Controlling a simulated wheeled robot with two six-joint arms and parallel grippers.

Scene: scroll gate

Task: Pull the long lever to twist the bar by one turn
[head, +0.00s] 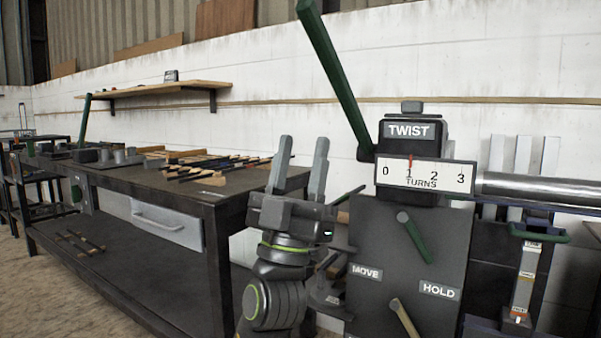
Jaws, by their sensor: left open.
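The long green lever (337,84) rises from the left side of the twist machine (409,132) and leans up to the left, its top at the upper edge of the head view. The turns scale (447,177) reads 0 to 3, with a red pointer near 1. The metal bar (540,188) runs out to the right from the machine. Below are a short green handle (414,237) and a tan handle (404,317), near MOVE and HOLD labels. My left gripper (302,160) is open and empty, fingers up, left of and below the lever, apart from it. My right gripper is not in view.
A dark workbench (220,195) with tools and a drawer (160,221) stands at the left. A wooden shelf (150,89) hangs on the white wall.

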